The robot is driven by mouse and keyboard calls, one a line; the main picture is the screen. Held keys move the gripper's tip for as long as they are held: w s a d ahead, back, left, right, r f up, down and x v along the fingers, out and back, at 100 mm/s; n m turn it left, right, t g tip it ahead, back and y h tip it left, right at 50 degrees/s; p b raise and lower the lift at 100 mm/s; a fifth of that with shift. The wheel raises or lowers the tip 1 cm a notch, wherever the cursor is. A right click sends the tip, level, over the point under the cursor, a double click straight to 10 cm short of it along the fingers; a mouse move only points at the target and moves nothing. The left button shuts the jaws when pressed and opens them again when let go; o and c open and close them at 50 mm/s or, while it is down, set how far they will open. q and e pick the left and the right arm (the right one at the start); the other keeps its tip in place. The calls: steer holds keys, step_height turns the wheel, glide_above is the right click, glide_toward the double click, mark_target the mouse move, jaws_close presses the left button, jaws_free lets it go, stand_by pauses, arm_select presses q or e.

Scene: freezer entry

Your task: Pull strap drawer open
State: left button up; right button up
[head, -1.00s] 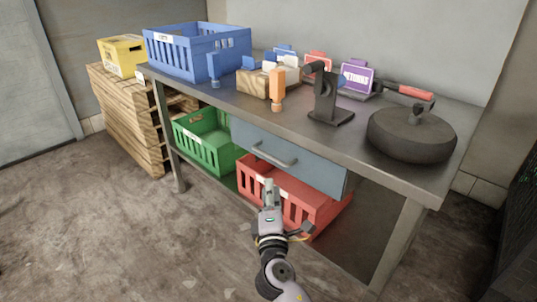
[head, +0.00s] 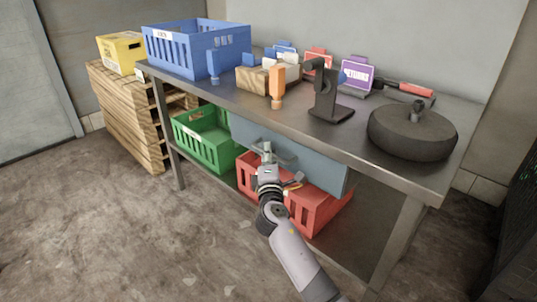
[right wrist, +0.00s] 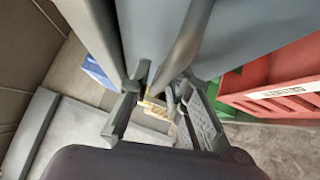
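The drawer (head: 318,167) is a blue-grey box front hung under the workbench top, with a metal bar handle (head: 287,157). It looks closed. My right gripper (head: 267,148) is at the left part of the handle and partly covers it. In the right wrist view the fingers (right wrist: 160,112) are apart, and the handle bar (right wrist: 190,40) runs down toward the gap between them. I cannot tell whether they touch it. The drawer front (right wrist: 235,35) fills the top of that view. My left gripper is not in view.
A red crate (head: 319,208) sits below the drawer, with a green crate (head: 208,147) to its left. The bench top (head: 210,93) carries a blue crate (head: 182,53), a scanner stand (head: 325,95) and a dark round object (head: 412,138). The floor in front is clear.

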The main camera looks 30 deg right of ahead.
steer(key=shift+c, duration=0.3)
jaws_close()
stand_by(0.3)
